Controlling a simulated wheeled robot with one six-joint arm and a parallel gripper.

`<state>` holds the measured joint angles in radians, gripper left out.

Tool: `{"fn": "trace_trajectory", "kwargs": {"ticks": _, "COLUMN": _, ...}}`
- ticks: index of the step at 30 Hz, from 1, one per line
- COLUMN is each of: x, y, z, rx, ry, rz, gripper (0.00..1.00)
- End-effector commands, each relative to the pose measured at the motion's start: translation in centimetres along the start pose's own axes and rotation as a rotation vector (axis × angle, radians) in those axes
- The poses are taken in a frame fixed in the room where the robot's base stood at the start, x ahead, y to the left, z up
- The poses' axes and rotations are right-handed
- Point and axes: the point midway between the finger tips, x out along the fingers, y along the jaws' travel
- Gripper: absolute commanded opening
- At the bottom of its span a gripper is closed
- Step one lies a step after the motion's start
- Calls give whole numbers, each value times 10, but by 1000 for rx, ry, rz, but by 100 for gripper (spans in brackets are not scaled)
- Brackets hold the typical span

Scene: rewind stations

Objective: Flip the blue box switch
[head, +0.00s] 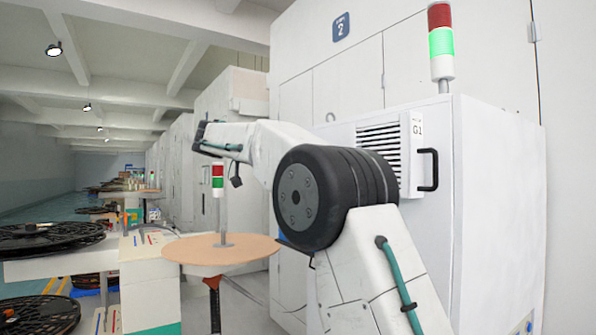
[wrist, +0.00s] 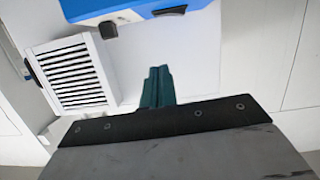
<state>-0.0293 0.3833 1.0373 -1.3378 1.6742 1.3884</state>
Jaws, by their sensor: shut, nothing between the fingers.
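A blue box (wrist: 150,8) shows at the top edge of the wrist view, cut off by the frame. Its lower face is white, with a small dark part (wrist: 108,30) at its left and another dark piece (wrist: 172,10) near its middle. I cannot tell which part is the switch. My gripper (wrist: 158,70) has its teal fingers shut together and empty. In the picture they point up toward the box, with a gap between. In the head view I cannot make out the blue box or the fingers; my arm fills the middle.
A white cabinet (head: 495,200) with a louvred vent (head: 380,140), a black handle (head: 428,168) and a red-green signal lamp (head: 441,45) stands at right. A round tan table (head: 205,252) is at centre left. Black reels (head: 45,238) lie at far left.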

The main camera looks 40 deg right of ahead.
Motion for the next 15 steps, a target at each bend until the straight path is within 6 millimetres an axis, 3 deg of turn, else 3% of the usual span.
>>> {"fn": "trace_trajectory", "kwargs": {"ticks": 6, "x": -22, "y": 1, "z": 0, "rx": -1, "ry": 1, "rz": -1, "gripper": 0}}
{"fn": "trace_trajectory", "kwargs": {"ticks": 15, "x": -24, "y": 1, "z": 0, "rx": -1, "ry": 1, "rz": -1, "gripper": 0}}
